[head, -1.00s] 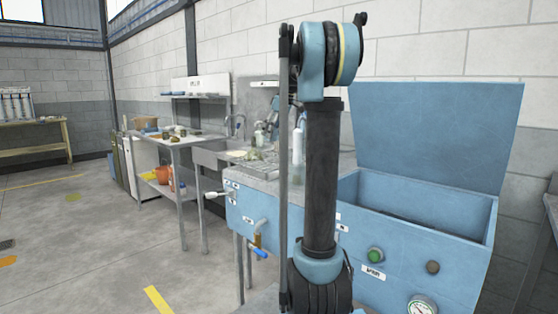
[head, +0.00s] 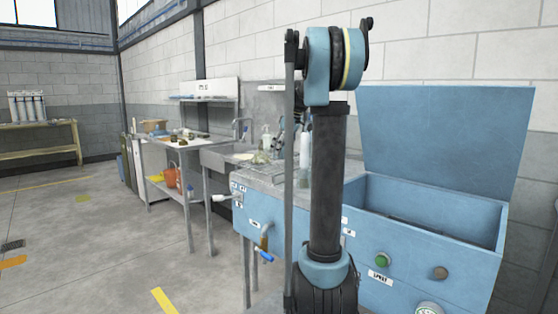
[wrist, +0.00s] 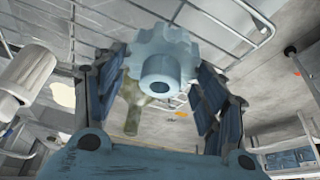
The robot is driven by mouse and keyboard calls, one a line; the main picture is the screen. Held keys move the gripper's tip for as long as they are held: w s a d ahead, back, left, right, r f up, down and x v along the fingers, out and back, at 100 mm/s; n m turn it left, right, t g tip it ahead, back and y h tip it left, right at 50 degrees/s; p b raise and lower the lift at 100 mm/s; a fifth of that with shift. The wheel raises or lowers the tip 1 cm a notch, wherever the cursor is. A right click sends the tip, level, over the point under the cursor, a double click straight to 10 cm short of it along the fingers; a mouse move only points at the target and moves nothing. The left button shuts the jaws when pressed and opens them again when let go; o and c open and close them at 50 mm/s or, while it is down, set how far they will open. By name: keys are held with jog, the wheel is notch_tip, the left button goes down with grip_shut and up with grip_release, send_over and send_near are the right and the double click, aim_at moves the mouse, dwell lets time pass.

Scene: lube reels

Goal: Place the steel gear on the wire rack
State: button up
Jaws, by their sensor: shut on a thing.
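The steel gear (wrist: 160,62) is a pale blue-grey toothed wheel with a round hub and a dark bore, seen hub-first in the wrist view. My gripper (wrist: 157,80) is shut on it, with one dark-padded finger on each side. The wire rack (wrist: 222,28) shows as thin metal bars beyond the gear, at the top of the wrist view. In the head view the rack (head: 258,170) lies on the grey counter beside the sink, partly behind my arm. My arm mostly hides the gripper and gear there. I cannot tell whether the gear touches the rack.
A blue parts washer (head: 420,235) with a raised lid stands right of my arm. A white bottle (head: 304,148) and a soap bottle (head: 266,138) stand near the rack. A steel table (head: 180,145) with clutter stands left of the sink. The floor at left is open.

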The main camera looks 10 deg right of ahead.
aim_at(283, 152)
jog(key=shift+f, duration=2)
jog(key=o, duration=1.7)
jog(key=v, duration=1.2)
jog(key=shift+s, duration=0.1)
